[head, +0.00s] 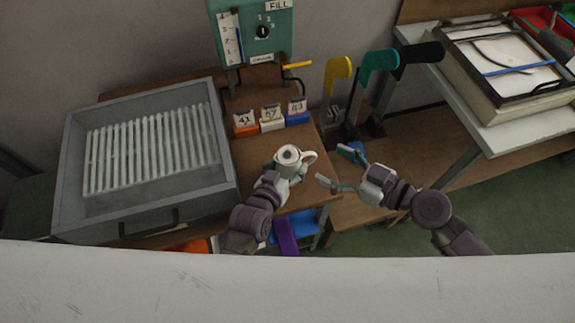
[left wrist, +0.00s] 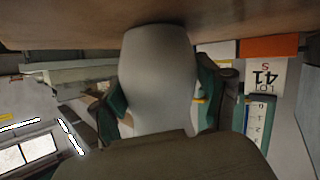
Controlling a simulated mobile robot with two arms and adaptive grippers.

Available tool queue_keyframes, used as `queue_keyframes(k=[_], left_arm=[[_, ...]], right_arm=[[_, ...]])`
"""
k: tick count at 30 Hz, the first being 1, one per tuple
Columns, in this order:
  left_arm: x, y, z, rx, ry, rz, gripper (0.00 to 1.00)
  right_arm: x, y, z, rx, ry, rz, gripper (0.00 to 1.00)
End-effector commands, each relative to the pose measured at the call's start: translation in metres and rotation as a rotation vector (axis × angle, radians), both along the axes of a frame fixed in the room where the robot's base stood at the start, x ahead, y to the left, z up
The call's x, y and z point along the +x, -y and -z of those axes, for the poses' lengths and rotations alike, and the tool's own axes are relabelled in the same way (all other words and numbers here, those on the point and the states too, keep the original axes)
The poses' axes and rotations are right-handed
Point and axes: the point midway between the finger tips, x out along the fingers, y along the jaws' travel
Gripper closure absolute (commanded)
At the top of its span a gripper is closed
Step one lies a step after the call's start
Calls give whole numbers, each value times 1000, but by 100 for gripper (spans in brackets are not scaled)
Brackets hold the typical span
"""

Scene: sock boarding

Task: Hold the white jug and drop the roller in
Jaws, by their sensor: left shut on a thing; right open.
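The white jug (head: 296,168) is at the right part of the wooden bench, upright, its handle toward the right. My left gripper (head: 279,172) is shut on the jug's body. In the left wrist view the jug (left wrist: 158,75) is between its two green-padded fingers (left wrist: 160,100), its base close to or on the wood. A pale round shape with a dark centre (head: 289,154) shows in the jug's mouth; it looks like the roller's end, but is too small to be sure. My right gripper (head: 338,168) is open and empty, just right of the jug.
A large grey tray (head: 72,160) with pale slats stands at the left. Lot-numbered blocks (head: 271,120) stand behind the jug, below a green fill unit (head: 281,40). Yellow, green and black boards (head: 338,72) stand to the right. Bare bench (head: 255,148) lies left of the jug.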

Motion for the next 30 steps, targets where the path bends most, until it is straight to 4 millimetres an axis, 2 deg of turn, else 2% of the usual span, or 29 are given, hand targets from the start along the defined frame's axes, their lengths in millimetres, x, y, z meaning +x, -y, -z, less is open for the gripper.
queue_keyframes(k=[6, 7, 11, 23, 30], left_arm=[[0, 0, 1, 1, -2, 1, 70], [0, 0, 1, 1, -2, 1, 24], [0, 0, 1, 1, -2, 0, 2], [-4, -1, -1, 0, -1, 0, 0], [-35, -14, -14, 2, -2, 0, 0]], right_arm=[[0, 0, 0, 0, 0, 0, 20], [0, 0, 0, 0, 0, 0, 20], [0, 0, 0, 0, 0, 0, 20], [0, 0, 0, 0, 0, 0, 20], [0, 0, 0, 0, 0, 0, 20]])
